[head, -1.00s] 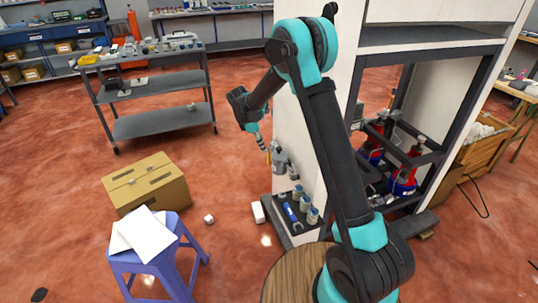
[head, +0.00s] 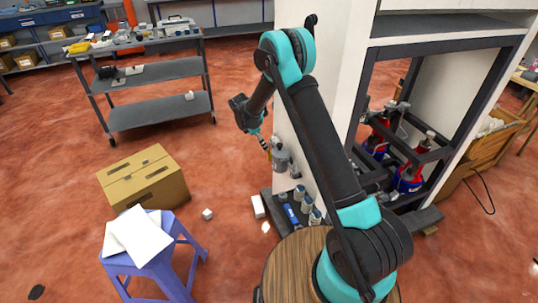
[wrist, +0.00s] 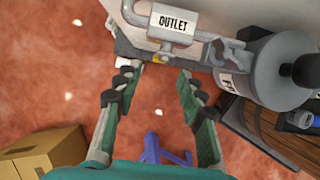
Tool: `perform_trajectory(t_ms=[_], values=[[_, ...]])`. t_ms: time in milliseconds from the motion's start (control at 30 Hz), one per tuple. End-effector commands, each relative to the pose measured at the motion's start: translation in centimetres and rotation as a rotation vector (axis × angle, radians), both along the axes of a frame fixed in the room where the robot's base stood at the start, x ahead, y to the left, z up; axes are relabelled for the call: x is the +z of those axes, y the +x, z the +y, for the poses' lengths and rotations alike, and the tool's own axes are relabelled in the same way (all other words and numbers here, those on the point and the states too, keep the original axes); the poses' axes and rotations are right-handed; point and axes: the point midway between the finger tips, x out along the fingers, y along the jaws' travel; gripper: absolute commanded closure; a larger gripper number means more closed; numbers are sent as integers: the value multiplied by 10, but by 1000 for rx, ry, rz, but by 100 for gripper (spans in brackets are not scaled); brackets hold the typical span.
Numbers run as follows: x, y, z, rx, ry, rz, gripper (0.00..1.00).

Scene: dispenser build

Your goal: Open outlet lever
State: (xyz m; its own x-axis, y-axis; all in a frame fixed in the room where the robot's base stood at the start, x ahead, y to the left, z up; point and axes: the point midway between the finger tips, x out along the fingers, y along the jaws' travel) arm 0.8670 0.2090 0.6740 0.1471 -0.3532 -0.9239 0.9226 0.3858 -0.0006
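The white OUTLET label (wrist: 172,22) is at the top of the wrist view, with a grey bent bar (wrist: 135,14) around and below it. This bar looks like the outlet lever; I cannot be sure where it pivots. My gripper (wrist: 159,88) is open and empty, its two fingers spread below the label and apart from the bar. In the head view, my gripper (head: 266,146) is beside the cabinet's left side, close to a grey cylinder (head: 281,158). The lever is too small to make out there.
A partly hidden label is on the grey cylinder (wrist: 272,72), right of my fingers. A dark shelf with cans (head: 300,193) is low on the cabinet (head: 337,70).

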Motion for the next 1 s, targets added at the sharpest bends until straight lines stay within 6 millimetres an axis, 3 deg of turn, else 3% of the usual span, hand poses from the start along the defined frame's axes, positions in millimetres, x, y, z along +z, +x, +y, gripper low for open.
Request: perform_trajectory(t_ms=[200,400,867,1000], values=[[-40,7,-15,-1,1,-1,60],[-66,11,-25,0,0,-1,60],[-79,13,-30,0,0,-1,60],[-78,12,-30,0,0,-1,75]])
